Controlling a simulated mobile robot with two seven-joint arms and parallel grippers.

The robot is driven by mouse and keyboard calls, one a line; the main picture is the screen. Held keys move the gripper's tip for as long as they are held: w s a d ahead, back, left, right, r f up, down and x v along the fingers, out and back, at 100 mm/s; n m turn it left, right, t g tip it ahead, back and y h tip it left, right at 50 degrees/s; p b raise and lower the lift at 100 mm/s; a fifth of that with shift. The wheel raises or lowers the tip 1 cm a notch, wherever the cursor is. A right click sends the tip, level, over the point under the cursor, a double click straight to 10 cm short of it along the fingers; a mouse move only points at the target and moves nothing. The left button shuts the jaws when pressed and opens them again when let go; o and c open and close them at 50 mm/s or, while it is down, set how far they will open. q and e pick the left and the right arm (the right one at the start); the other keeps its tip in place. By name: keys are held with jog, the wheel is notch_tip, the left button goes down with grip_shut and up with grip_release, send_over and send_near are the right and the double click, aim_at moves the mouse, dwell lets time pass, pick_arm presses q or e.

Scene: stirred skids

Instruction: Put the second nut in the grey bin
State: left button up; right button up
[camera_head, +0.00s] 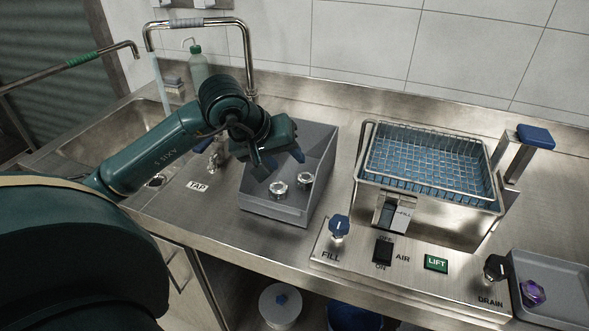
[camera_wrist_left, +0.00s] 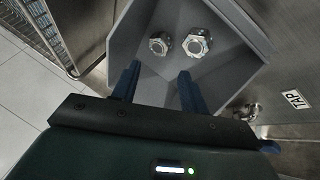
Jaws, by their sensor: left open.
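The grey bin (camera_head: 287,213) stands on the steel counter left of the basket tank, and its floor and wall fill the left wrist view (camera_wrist_left: 232,75). Two shiny metal nuts lie inside it: one nut (camera_head: 278,189) on the left and another nut (camera_head: 305,180) on the right. In the left wrist view they show as a smaller-looking nut (camera_wrist_left: 159,43) and a larger-looking nut (camera_wrist_left: 197,43). My left gripper (camera_head: 278,163) is over the bin, fingers pointing down, open and empty, apart from both nuts. Its blue fingers (camera_wrist_left: 158,82) show spread in the wrist view. My right gripper is not in view.
A steel tank with a wire basket (camera_head: 425,160) over blue liquid stands right of the bin. A control panel has a blue FILL knob (camera_head: 339,226) and green LIFT button (camera_head: 436,263). A grey tray (camera_head: 562,287) holds a purple part (camera_head: 533,292). The sink (camera_head: 112,125) is at left.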

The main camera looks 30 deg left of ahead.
pick_arm(q)
jog(key=shift+v, duration=2.05)
